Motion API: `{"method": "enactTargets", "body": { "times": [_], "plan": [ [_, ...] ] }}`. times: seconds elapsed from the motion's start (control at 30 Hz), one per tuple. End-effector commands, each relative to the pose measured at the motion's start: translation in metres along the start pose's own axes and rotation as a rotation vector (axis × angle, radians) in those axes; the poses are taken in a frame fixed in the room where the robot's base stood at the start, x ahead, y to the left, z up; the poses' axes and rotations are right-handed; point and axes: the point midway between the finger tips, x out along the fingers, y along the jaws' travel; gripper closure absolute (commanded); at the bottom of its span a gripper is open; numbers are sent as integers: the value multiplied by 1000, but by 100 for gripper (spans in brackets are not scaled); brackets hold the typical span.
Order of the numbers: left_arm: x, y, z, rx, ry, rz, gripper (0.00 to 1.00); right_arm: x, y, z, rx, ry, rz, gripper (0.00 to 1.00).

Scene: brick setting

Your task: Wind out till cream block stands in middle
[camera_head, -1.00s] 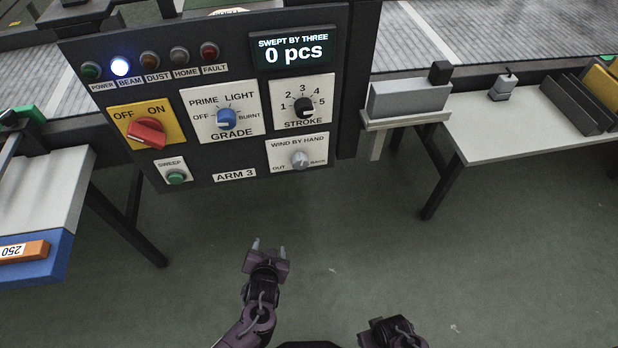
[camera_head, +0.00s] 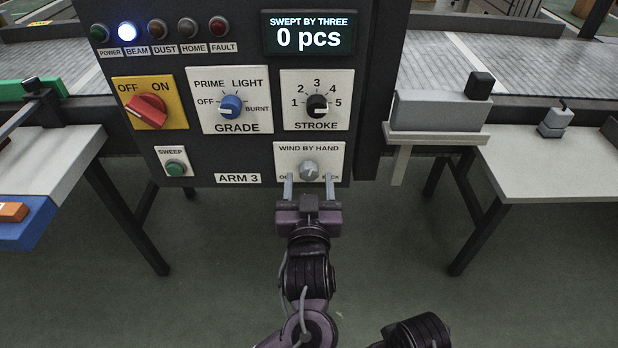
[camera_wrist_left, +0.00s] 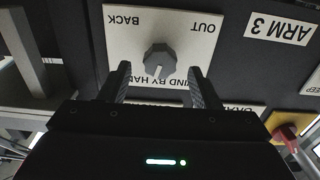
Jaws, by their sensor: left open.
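The grey WIND BY HAND knob (camera_head: 308,170) sits on a white plate (camera_head: 283,150) low on the dark control panel, between OUT and BACK labels. My left gripper (camera_head: 309,180) is open, with its two fingers just in front of the plate's lower part, one to each side of the knob. In the left wrist view the knob (camera_wrist_left: 160,60) shows upside down, beyond and between the open fingertips (camera_wrist_left: 158,75); I cannot tell whether they touch the panel. No cream block can be made out. My right arm shows at the bottom, its fingers out of view.
The panel also has a red ON/OFF switch (camera_head: 147,111), a blue GRADE knob (camera_head: 231,106), a black STROKE knob (camera_head: 317,105) and a green SWEEP button (camera_head: 176,168). The display (camera_head: 309,34) reads 0 pcs. A pale table (camera_head: 560,178) stands right. The floor below is clear.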

Motion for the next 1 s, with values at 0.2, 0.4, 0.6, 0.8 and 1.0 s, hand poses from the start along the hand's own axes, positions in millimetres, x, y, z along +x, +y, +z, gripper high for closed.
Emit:
{"method": "enactTargets", "body": {
  "times": [0.2, 0.4, 0.6, 0.8, 1.0],
  "plan": [
    [22, 0, 0, 1, 1, 0, 43, 3, -3, -2, -7, 21, -4, 43],
    [24, 0, 1, -1, -2, 1, 43, 2, -3, -3, -8, 25, -5, 43],
    [24, 0, 1, -1, -2, 1, 56, 2, -3, -3, -8, 25, -5, 43],
    [24, 0, 1, -1, -1, 1, 82, 2, -3, -3, -8, 25, -5, 43],
    [24, 0, 0, -49, -4, -1, 88, 1, -3, -3, -7, 22, -5, 43]
  ]
}}
